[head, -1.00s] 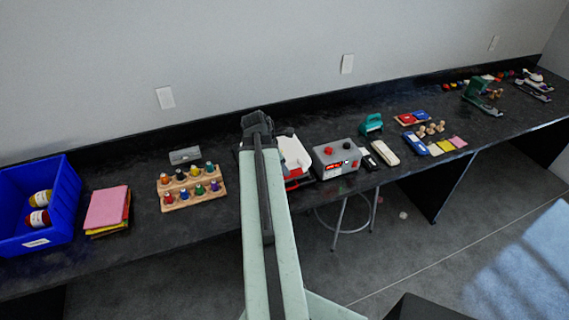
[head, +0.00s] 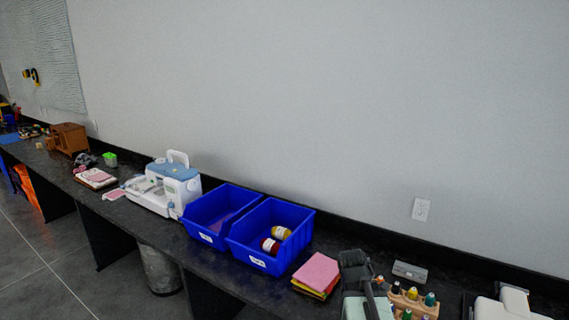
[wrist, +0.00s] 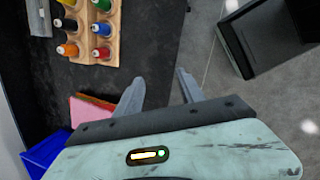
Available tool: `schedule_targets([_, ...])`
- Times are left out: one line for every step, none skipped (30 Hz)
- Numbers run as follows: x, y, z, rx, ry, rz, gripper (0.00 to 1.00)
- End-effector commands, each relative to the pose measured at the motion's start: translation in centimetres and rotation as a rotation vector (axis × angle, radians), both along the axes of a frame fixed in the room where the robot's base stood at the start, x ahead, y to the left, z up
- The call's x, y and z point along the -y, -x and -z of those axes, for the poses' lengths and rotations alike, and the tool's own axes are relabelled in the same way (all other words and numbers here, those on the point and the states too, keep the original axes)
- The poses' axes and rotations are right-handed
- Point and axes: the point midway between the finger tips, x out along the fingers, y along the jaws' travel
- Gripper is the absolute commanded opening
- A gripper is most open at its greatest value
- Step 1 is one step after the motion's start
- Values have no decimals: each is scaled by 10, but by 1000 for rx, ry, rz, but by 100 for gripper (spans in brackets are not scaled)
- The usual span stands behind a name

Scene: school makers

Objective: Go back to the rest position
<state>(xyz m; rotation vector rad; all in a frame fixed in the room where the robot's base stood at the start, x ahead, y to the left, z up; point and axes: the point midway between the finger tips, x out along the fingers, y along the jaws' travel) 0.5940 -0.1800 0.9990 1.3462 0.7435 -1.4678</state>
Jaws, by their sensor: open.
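My gripper (wrist: 160,92) shows in the wrist view with its two fingers spread apart and nothing between them. It hangs over the front edge of the black counter, with the grey floor below. In the head view, my arm's end (head: 356,272) is at the bottom, right of the folded cloth stack (head: 316,274) and in front of the wooden thread rack (head: 412,300). The fingers themselves are hidden in the head view. The rack also shows at the top left of the wrist view (wrist: 88,30).
A grey bin (head: 160,270) stands on the floor below. A black box-like object (wrist: 262,38) is at the wrist view's upper right.

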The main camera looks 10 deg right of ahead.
Motion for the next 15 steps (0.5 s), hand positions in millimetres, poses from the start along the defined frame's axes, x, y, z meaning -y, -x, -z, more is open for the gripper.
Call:
schedule_targets([-40, -5, 6, 14, -33, 30, 46])
schedule_targets([-61, -7, 8, 22, -55, 64, 46])
schedule_targets([-89, -8, 11, 32, -87, 119, 46])
schedule_targets([-109, -7, 13, 39, -111, 170, 46])
schedule_targets([-128, -5, 14, 44, -137, 233, 46])
schedule_targets([-148, -2, 16, 47, -167, 320, 46])
schedule_targets([-158, 1, 16, 50, -187, 394, 46])
schedule_targets([-165, 4, 17, 51, -206, 472, 46])
schedule_targets([-171, 7, 17, 52, -226, 578, 46])
schedule_targets([-173, 10, 17, 54, -240, 662, 46])
schedule_targets([-175, 12, 17, 53, -251, 739, 46])
schedule_targets([-178, 15, 17, 53, -262, 837, 46])
schedule_targets([-180, 16, 17, 55, -269, 905, 46])
schedule_targets([-181, 17, 17, 56, -273, 967, 46])
schedule_targets([-182, 19, 17, 58, -276, 1038, 46])
